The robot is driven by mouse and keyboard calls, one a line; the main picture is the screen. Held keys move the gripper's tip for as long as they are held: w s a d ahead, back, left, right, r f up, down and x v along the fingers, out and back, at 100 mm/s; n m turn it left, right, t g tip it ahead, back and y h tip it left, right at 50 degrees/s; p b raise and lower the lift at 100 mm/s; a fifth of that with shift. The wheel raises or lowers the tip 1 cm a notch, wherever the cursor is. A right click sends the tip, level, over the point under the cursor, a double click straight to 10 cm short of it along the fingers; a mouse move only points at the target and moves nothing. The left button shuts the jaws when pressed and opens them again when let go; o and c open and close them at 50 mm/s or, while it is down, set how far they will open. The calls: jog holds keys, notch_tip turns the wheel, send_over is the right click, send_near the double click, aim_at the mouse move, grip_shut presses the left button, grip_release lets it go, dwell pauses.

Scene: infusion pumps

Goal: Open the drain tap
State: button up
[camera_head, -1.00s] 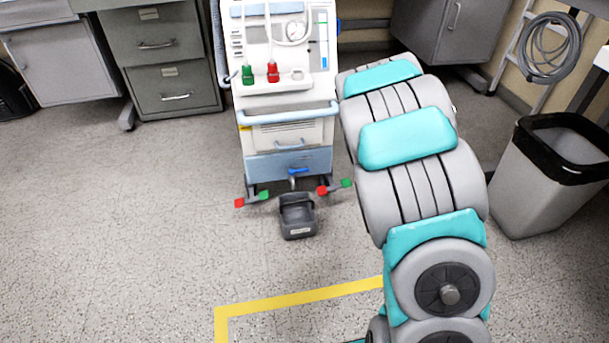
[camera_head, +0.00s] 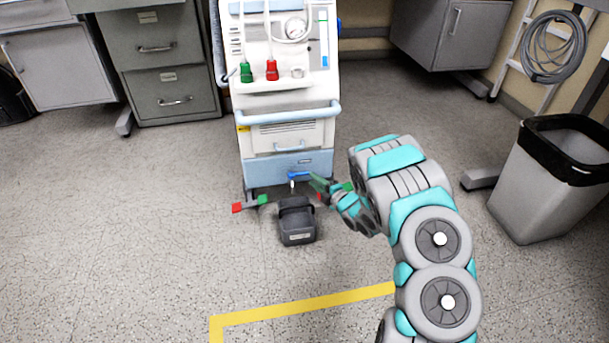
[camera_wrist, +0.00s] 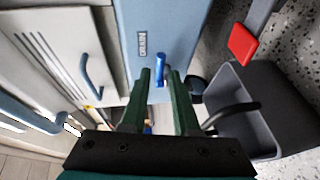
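The drain tap has a blue lever (camera_head: 299,175) and a short pale spout, low on the front of the white and pale-blue machine (camera_head: 284,165). The lever lies roughly level in the head view. In the wrist view the blue lever (camera_wrist: 161,68) shows between and just beyond my fingertips. My gripper (camera_head: 316,183) is just right of the tap in the head view. In the wrist view my gripper (camera_wrist: 160,78) has two green fingers apart, with a gap between them. I cannot tell whether either finger touches the lever. The fingers partly hide the tap's lower parts.
A dark grey bucket (camera_head: 297,237) stands on the floor below the tap; the same bucket (camera_wrist: 243,82) shows right of the fingers in the wrist view. Red and green caster tabs flank the machine's base. A grey bin (camera_head: 545,190) stands right. The floor left is clear.

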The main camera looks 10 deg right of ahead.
aim_at(305, 173)
jog(key=x, duration=0.6)
jog(key=shift+w+a+f+b, duration=0.1)
jog(key=shift+w+f+b, duration=0.05)
jog(key=shift+w+b, duration=0.15)
grip_shut()
